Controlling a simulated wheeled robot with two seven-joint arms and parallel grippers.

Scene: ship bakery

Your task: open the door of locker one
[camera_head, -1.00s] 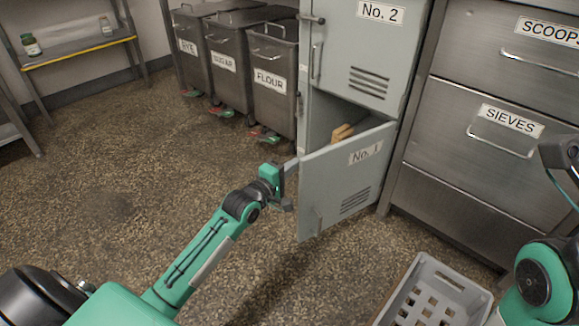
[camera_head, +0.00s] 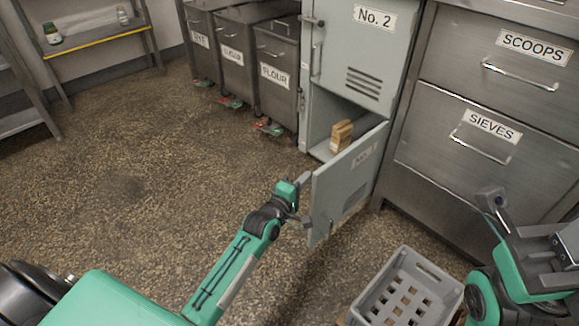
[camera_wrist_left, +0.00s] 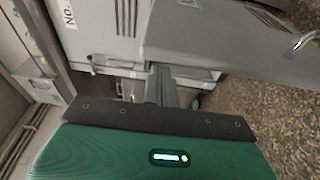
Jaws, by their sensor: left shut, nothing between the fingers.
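Locker one's grey door (camera_head: 346,192), labelled No. 1, stands open and swung out toward me. Inside the lower compartment a tan wooden item (camera_head: 341,136) shows. My left gripper (camera_head: 304,181) is shut and empty at the door's free edge, near its top corner. I cannot tell whether it touches the door. In the left wrist view the shut fingers (camera_wrist_left: 160,84) point at the opening beside a grey door panel (camera_wrist_left: 215,40). My right arm shows at the lower right, but I cannot make out its fingers' state.
Locker two's door (camera_head: 366,50) above is closed. Labelled bins, including the flour bin (camera_head: 277,75), stand left of the locker. Steel drawers (camera_head: 470,140) stand to the right. A grey crate (camera_head: 405,262) sits on the floor at the front. The floor at left is clear.

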